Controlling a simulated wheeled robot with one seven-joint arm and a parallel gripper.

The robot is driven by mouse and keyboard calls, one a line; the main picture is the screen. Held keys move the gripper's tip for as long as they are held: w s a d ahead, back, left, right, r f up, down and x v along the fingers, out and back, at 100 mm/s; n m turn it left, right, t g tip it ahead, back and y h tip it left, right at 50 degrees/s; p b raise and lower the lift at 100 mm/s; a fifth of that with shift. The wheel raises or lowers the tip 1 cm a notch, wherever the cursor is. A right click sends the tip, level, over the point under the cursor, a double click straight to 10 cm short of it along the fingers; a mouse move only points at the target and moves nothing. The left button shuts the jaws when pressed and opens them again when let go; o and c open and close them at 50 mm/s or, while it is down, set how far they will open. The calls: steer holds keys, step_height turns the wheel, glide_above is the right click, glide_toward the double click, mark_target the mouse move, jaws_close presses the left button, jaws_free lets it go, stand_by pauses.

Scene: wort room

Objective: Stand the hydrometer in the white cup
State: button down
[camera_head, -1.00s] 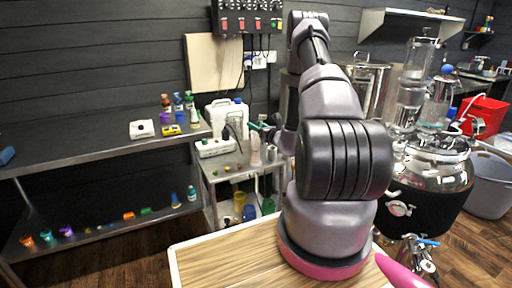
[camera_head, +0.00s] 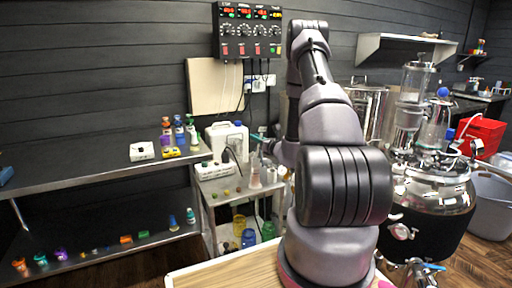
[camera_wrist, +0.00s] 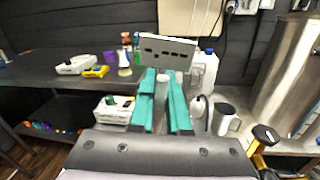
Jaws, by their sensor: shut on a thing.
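My gripper (camera_wrist: 161,103) has teal fingers pointing away from the wrist camera. They are shut on a slim pale cylinder, apparently the hydrometer (camera_wrist: 161,88), partly hidden between them. The gripper also shows small in the head view (camera_head: 262,137), above the steel cart and partly behind my arm. The white cup (camera_wrist: 223,119) looks pale grey, with a handle, and stands to the right of the fingers in the wrist view. It appears apart from the gripper. In the head view a small pale cup (camera_head: 271,177) stands on the cart, partly behind my arm.
A white bottle (camera_wrist: 199,106) stands between the fingers and the cup. A white jug (camera_head: 228,140) and a white box (camera_head: 214,170) are on the cart. A steel bench (camera_head: 90,172) with small bottles is to the left. A slotted pale panel (camera_wrist: 168,49) shows beyond the fingertips.

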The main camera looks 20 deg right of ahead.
steer(key=shift+r, duration=2.55)
